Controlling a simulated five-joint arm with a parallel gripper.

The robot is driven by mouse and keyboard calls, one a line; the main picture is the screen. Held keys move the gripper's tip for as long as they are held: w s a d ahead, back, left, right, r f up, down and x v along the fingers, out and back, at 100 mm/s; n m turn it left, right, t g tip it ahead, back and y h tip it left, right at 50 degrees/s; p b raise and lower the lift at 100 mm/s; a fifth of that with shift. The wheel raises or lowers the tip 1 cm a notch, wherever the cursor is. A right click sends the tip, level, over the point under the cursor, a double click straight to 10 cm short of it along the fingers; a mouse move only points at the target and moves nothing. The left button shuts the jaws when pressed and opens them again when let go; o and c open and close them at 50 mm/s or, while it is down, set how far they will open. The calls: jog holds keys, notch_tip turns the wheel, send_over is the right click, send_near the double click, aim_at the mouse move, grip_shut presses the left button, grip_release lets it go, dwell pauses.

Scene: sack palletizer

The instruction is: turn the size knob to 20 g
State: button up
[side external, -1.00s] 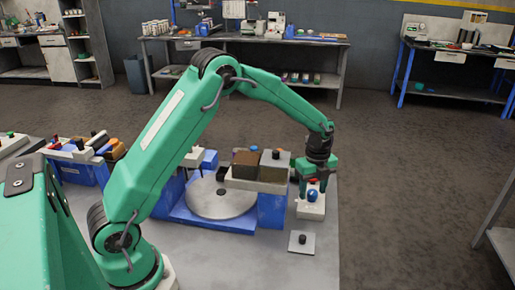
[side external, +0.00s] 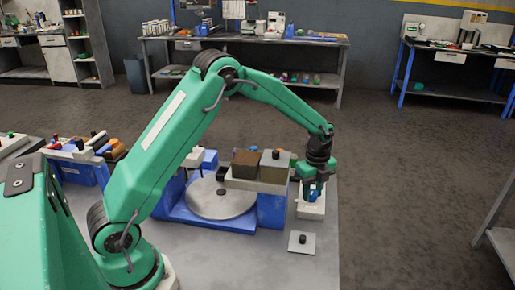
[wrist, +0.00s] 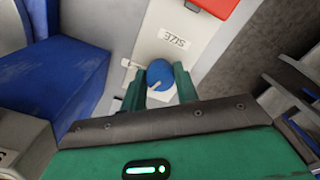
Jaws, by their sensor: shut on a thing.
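The blue size knob (wrist: 158,72) sits on a white control box (side external: 312,211) at the right end of the bench. A pale pointer line marks the knob's face. A "SIZE" label (wrist: 174,38) is on the box beside it, upside down in the wrist view. My gripper (wrist: 160,88) has its two green fingers on either side of the knob, shut on it. In the side view my gripper (side external: 314,190) points down over the box and partly hides the knob. I cannot read any gram marks, so the knob's setting is unclear.
A red part (wrist: 215,5) is on the box past the label. A blue stand (side external: 271,211) with brown and grey blocks is just left of the box. A grey plate with a black knob (side external: 301,240) lies in front. A round grey turntable (side external: 215,203) is farther left.

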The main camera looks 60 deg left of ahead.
aim_at(312, 191)
jog(key=shift+n, duration=1.9)
jog(key=o, duration=1)
jog(key=shift+r, duration=0.1)
jog(key=shift+r, duration=3.9)
